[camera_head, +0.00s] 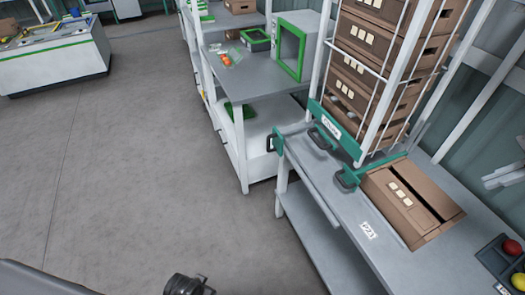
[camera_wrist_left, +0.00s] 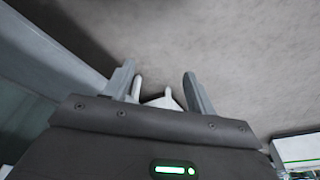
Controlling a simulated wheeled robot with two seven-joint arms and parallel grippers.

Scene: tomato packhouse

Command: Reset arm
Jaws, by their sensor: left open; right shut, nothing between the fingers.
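My left gripper (camera_wrist_left: 159,82) shows in the left wrist view, its two grey fingers spread apart with nothing held between them. Grey floor lies beyond the fingertips. Some pale shapes show past the fingers; I cannot tell what they are. In the head view a dark piece of my right gripper (camera_head: 188,285) shows at the bottom edge, cut off by the frame. It is shut and empty, and its fingertips are hard to make out. A grey part of my own arm shows at the bottom left.
A grey bench (camera_head: 385,262) at the right holds a brown carton (camera_head: 425,222) and a tall rack of cartons (camera_head: 360,62). Black handles (camera_head: 320,138) stick out at its front. A shelf table (camera_head: 262,82) stands behind, a white counter (camera_head: 50,65) far left. The floor between is clear.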

